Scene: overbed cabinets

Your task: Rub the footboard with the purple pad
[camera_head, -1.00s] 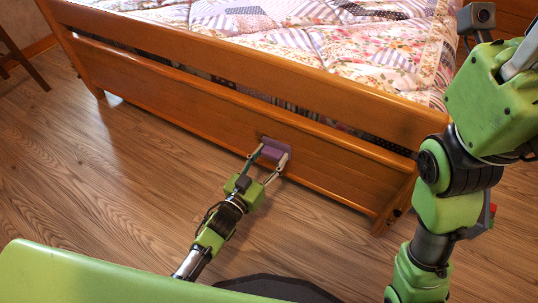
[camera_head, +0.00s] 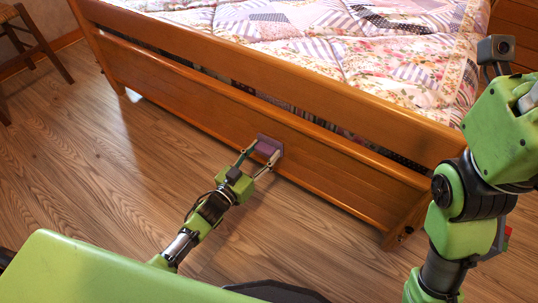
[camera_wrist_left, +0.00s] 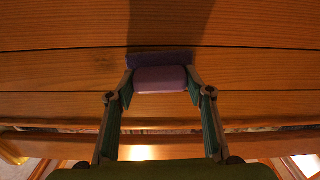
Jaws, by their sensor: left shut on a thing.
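The purple pad (camera_head: 267,149) is a small block with a lighter grip part and a darker, wider face. It is held between the two fingers of my left gripper (camera_head: 257,156). Its face is against, or very close to, the lower panel of the wooden footboard (camera_head: 190,108), right of the panel's middle. In the left wrist view the pad (camera_wrist_left: 160,79) sits between the fingertips, with its dark face at the wood planks (camera_wrist_left: 60,70); contact cannot be told exactly. My right arm stands at the right of the head view; its gripper is not visible.
A patchwork quilt (camera_head: 360,45) covers the bed behind the footboard. A wooden chair or stool (camera_head: 35,40) stands at the far left. The wood floor (camera_head: 110,180) before the footboard is clear. My right arm is near the footboard's right end.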

